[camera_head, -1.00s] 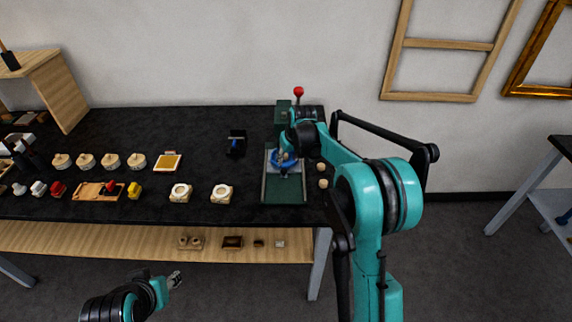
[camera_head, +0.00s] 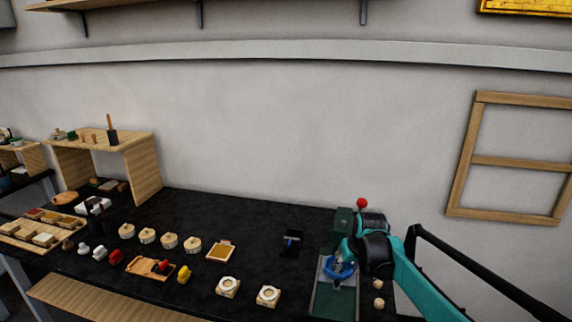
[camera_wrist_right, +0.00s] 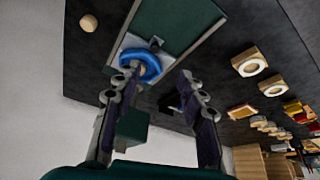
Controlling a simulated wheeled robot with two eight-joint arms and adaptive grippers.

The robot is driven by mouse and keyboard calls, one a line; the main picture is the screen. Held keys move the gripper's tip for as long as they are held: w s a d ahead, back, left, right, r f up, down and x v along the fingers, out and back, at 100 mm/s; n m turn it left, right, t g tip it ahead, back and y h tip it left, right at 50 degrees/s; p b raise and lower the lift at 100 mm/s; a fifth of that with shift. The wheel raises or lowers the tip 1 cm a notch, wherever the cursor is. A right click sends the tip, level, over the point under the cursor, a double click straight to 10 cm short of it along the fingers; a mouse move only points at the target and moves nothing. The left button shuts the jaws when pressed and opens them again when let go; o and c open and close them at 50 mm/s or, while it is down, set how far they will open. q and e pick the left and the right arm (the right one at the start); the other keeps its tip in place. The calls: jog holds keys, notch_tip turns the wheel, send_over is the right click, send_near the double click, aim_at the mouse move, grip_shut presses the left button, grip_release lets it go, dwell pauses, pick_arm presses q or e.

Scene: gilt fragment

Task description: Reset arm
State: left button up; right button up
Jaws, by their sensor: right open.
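My right gripper (camera_head: 342,258) is over the green press-like stand (camera_head: 334,300) at the right end of the black table. In the right wrist view, its two fingers (camera_wrist_right: 160,72) are apart, with nothing gripped between them. A blue ring-shaped part (camera_wrist_right: 146,62) with a pale round centre sits on the stand just beyond the fingertips; I cannot tell whether the left finger touches it. The blue part also shows in the head view (camera_head: 340,272), partly covered by the gripper. My left gripper is out of view.
The black table (camera_head: 240,212) holds white ring blocks (camera_head: 228,287), a yellow-topped square (camera_head: 220,251), a dark blue-black holder (camera_head: 291,241) and several round wooden pieces. A red-knobbed lever (camera_head: 362,203) stands behind the stand. A wooden shelf (camera_head: 146,180) is at left.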

jog(key=s+a+r+t, duration=0.1)
jog(key=s+r, duration=0.1)
jog(key=s, duration=0.6)
jog(key=s+a+r, duration=0.2)
jog(key=s+r, duration=0.1)
jog(key=s, duration=0.5)
jog(key=s+f, duration=0.3)
jog(key=s, duration=0.5)
jog(key=s+f+m+t, duration=0.1)
jog(key=s+f, duration=0.2)
jog(key=s, duration=0.5)
jog(key=shift+a+f+b, duration=0.3)
jog(key=shift+a+b, duration=0.15)
